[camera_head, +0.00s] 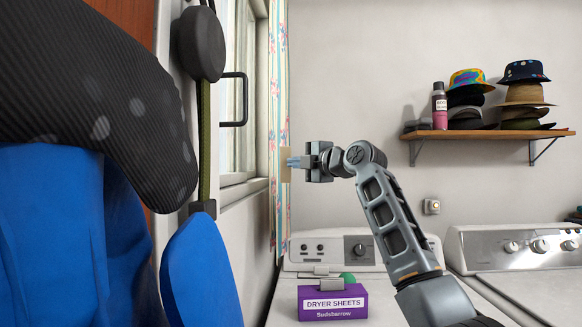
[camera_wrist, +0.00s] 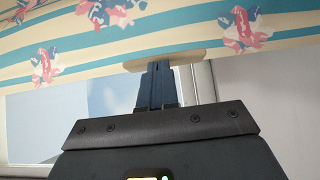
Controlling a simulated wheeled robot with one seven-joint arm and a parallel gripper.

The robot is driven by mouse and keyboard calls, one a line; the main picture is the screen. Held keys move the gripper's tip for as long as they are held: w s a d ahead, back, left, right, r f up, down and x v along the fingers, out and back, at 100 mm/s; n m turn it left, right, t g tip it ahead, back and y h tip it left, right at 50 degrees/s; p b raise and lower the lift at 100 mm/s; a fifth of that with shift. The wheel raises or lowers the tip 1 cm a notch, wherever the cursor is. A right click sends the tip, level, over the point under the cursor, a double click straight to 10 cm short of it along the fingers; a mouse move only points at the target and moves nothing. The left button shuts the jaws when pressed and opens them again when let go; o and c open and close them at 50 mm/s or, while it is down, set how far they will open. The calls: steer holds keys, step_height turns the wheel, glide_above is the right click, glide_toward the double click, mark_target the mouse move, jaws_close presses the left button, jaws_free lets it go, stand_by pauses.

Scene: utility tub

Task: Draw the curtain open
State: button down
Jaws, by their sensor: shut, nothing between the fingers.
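The curtain (camera_head: 278,90) is a narrow striped floral cloth hanging at the right edge of the window (camera_head: 244,60). In the wrist view the curtain (camera_wrist: 70,45) spans the top, cream with blue bands and flowers. A flat beige piece (camera_head: 285,165) sits at the curtain's edge; it also shows in the wrist view (camera_wrist: 185,57). My gripper (camera_head: 289,162) points left at this piece. In the wrist view its dark fingers (camera_wrist: 154,72) are together, with their tips at the piece. The tips appear to meet it, but contact is hard to tell.
A purple dryer sheets box (camera_head: 332,302) stands on the white machine (camera_head: 302,262) below my arm. A second machine (camera_head: 500,245) is at right. A wall shelf (camera_head: 480,134) holds hats and a bottle. Blue cloth (camera_head: 50,220) and a dark padded object (camera_head: 95,110) crowd the left.

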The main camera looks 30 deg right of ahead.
steer(key=w+d, duration=0.4)
steer(key=w, duration=0.2)
steer(key=shift+w+d, duration=0.15)
steer(key=shift+w, duration=0.05)
steer(key=shift+r, duration=0.2)
